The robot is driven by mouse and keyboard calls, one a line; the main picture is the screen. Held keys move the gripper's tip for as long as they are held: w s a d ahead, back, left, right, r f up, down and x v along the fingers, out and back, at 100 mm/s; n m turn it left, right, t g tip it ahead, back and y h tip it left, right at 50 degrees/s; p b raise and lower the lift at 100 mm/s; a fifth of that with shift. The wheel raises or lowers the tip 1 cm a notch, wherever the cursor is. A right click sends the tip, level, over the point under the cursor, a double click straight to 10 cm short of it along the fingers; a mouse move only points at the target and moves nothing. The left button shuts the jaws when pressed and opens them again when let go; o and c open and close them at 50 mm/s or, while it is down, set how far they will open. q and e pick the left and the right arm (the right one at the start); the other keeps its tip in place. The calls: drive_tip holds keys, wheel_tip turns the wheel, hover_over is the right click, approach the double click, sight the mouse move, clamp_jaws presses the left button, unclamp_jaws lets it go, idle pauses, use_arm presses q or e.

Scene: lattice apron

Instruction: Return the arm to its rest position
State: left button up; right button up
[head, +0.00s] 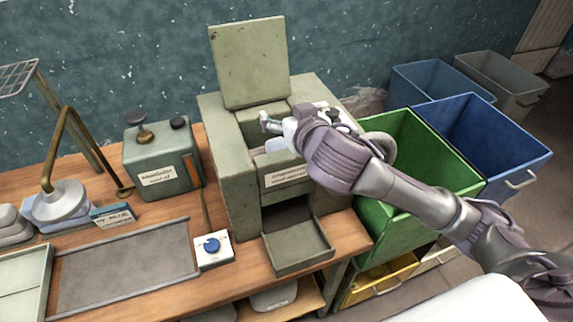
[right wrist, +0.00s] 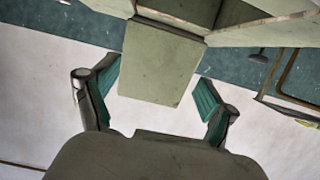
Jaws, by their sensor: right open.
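My right arm (head: 420,200) reaches in from the right of the head view. Its gripper (head: 268,135) is over the top of a grey-green machine (head: 231,190), in front of the machine's raised lid (head: 248,62). In the right wrist view the two fingers of the right gripper (right wrist: 158,95) stand wide apart with teal pads. Nothing is between the pads that I can tell as held; a flat green panel (right wrist: 160,65) shows beyond them. Contact with the machine cannot be told. My left gripper is not in view.
The machine's lower tray (head: 298,247) sticks out at the front.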

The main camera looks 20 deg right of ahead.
drive_tip(key=v, duration=0.3)
drive_tip(key=shift+s+r, duration=0.1)
drive_tip(key=shift+s, duration=0.1)
